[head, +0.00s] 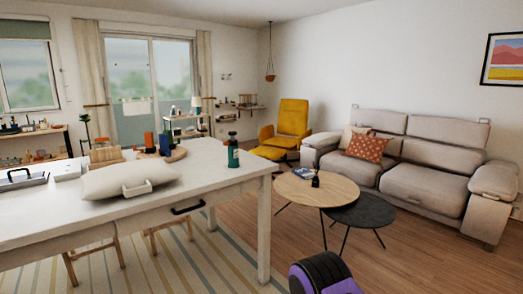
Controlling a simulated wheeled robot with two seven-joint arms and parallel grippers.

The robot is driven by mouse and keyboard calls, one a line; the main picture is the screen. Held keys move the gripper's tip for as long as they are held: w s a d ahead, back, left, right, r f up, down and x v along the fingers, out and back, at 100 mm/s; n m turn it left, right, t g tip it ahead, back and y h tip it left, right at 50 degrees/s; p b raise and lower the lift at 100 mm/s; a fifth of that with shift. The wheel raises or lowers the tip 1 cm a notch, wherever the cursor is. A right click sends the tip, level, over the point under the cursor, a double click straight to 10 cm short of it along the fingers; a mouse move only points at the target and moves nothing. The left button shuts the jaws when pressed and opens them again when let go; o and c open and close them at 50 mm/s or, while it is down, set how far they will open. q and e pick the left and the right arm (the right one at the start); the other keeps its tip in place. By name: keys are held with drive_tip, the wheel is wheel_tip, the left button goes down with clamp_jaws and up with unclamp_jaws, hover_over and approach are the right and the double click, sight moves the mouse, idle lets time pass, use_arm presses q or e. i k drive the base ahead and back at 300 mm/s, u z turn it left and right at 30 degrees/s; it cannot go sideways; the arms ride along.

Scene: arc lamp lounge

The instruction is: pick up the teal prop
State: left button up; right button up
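A teal bottle (233,157) with a dark cap and a pale label stands upright near the far right corner of the white table (225,176). It is the clearest teal thing on the table; I cannot tell for certain that it is the prop. It stands apart from the round wooden board (178,154) to its left. Neither of my grippers is recognisable in the head view.
A cream cushion (128,178) lies on the table, with a white handled piece (137,189) at its front. Blue (165,144) and orange (149,141) items stand by the board.

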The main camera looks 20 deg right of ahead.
sight(233, 152)
drive_tip(key=z, duration=0.8)
drive_tip(key=i, duration=0.75)
drive_tip(key=z, duration=0.9)
drive_tip(key=i, duration=1.85)
drive_tip(key=u, duration=1.45)
drive_tip(key=i, duration=0.7)
drive_tip(key=u, duration=0.7)
